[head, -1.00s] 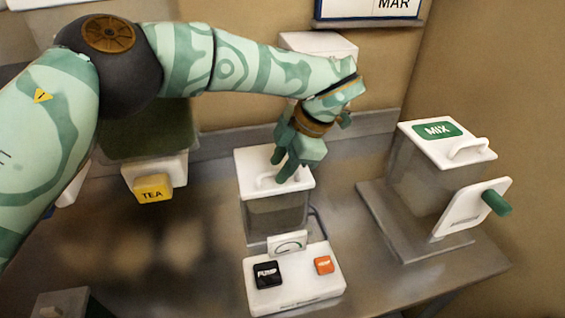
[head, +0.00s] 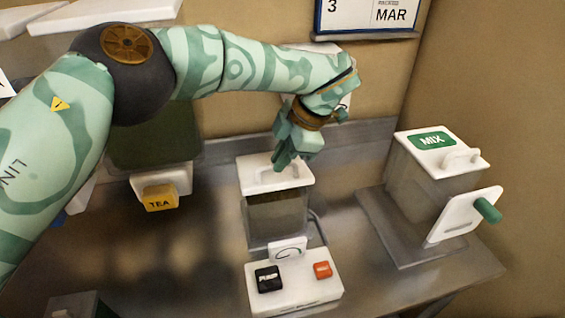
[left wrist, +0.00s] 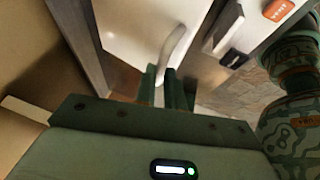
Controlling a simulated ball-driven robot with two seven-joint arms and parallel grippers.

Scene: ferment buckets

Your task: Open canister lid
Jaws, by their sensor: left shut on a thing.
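The canister (head: 277,215) is a clear box with dark contents, standing on the steel counter. Its white lid (head: 302,181) has a raised white handle and sits on the canister, seemingly flat. My left gripper (head: 281,160) is above the lid, its green fingers shut on the lid handle. The left wrist view shows the curved white handle (left wrist: 174,48) running between the fingers (left wrist: 166,85), with the white lid (left wrist: 130,25) beyond. The fingers hide part of the handle. My right gripper is in neither view.
A white panel (head: 300,292) with black and orange buttons stands in front of the canister. To the right is a clear MIX box (head: 425,180) with a green-knobbed side plate (head: 462,217). A TEA dispenser (head: 161,196) is at left. The counter at front left is largely clear.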

